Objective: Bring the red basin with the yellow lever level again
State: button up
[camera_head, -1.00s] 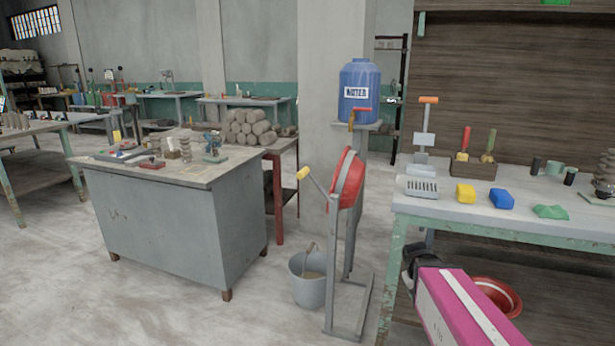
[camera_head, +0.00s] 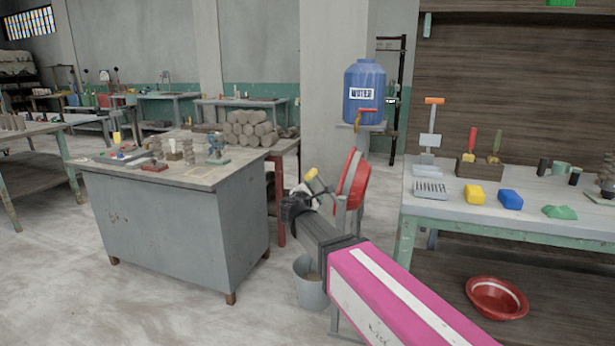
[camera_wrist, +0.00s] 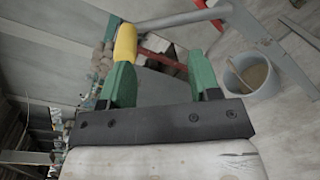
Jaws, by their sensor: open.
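The red basin (camera_head: 352,182) hangs on a grey metal stand, tipped steeply on its side. Its lever ends in a yellow grip (camera_head: 311,174) at the upper left of the basin. My gripper (camera_head: 303,190) is beside this grip, and my arm covers most of the stand. In the wrist view, the yellow grip (camera_wrist: 125,42) is just beyond the left green finger, with the grey lever bar (camera_wrist: 185,18) running right. My gripper (camera_wrist: 162,76) is open and nothing is between its fingers. I cannot tell whether the left finger touches the grip.
A grey bucket (camera_head: 311,290) stands on the floor below the basin. A grey cabinet table (camera_head: 165,230) is to the left, a green-framed workbench (camera_head: 440,208) to the right. A blue water tank (camera_head: 364,90) is behind. Another red bowl (camera_head: 497,298) lies under the workbench.

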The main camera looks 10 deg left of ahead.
aim_at(311, 175)
jog(key=a+r+n+t+y, duration=0.1)
jog(key=a+r+n, duration=0.1)
jog(key=a, duration=0.2)
jog(key=w, duration=0.6)
jog(key=w+d, duration=0.1)
jog(key=w, duration=0.2)
jog(key=shift+w+r, duration=0.15)
jog(key=shift+w, duration=0.2)
grip_shut()
